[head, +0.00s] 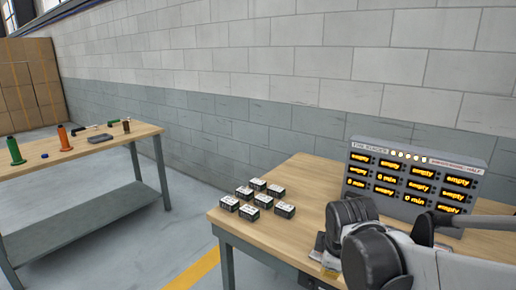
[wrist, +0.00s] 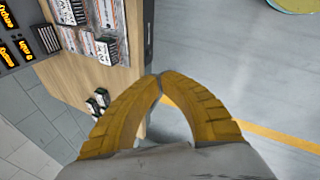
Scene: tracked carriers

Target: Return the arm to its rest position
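My gripper (wrist: 159,76) shows in the wrist view as two yellow ribbed fingers. Their tips meet and nothing is held between them. Past the fingers are a wooden table edge and bare grey floor. In the head view my arm, with dark rounded joints, is at the lower right over the right table (head: 300,180). It hides part of that table, and my fingers cannot be made out there.
A grey display unit (head: 440,160) with amber text stands on the right table; it also shows in the wrist view (wrist: 40,62). Several small black-and-white boxes (head: 258,200) sit left of it. A left table (head: 110,145) holds spools and small parts. Floor between tables is clear.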

